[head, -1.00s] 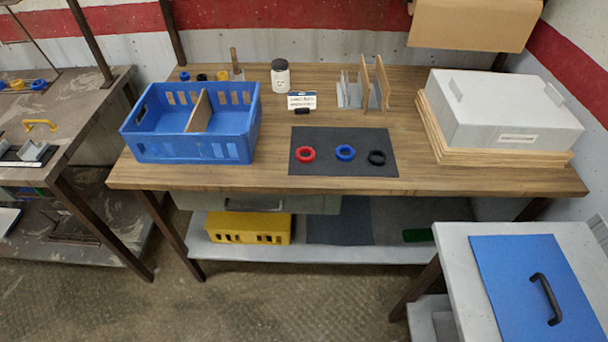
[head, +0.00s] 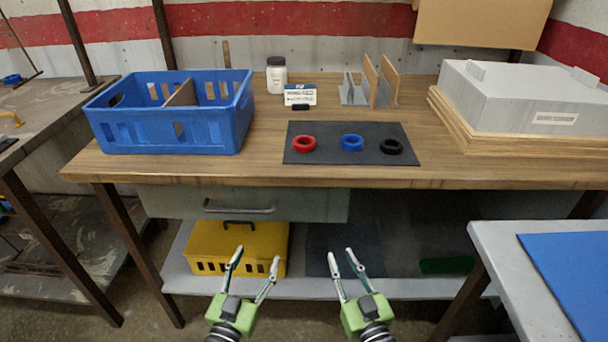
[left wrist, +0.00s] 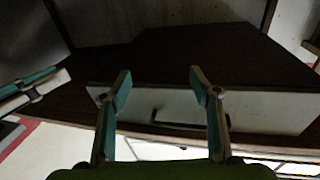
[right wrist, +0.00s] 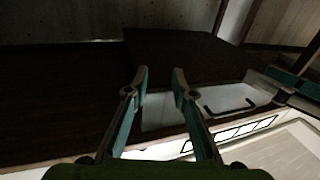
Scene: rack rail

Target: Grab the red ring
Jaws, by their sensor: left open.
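The red ring (head: 304,144) lies flat at the left end of a dark mat (head: 330,128) on the wooden table. A blue ring (head: 352,143) and a black ring (head: 391,146) lie to its right on the same mat. My left gripper (head: 256,258) is open and empty, in front of the table and below its top. My right gripper (head: 342,259) is open and empty beside it, also in front of and below the tabletop. Neither touches a ring. The wrist views show the open fingers of the left gripper (left wrist: 158,78) and right gripper (right wrist: 160,76), with no ring visible.
A blue divided crate (head: 175,138) stands at the table's left. A white jar (head: 277,78), a label card (head: 300,95) and an upright rack (head: 372,82) stand behind the mat. A grey box (head: 535,100) sits at the right. A drawer (head: 170,203) hangs under the tabletop.

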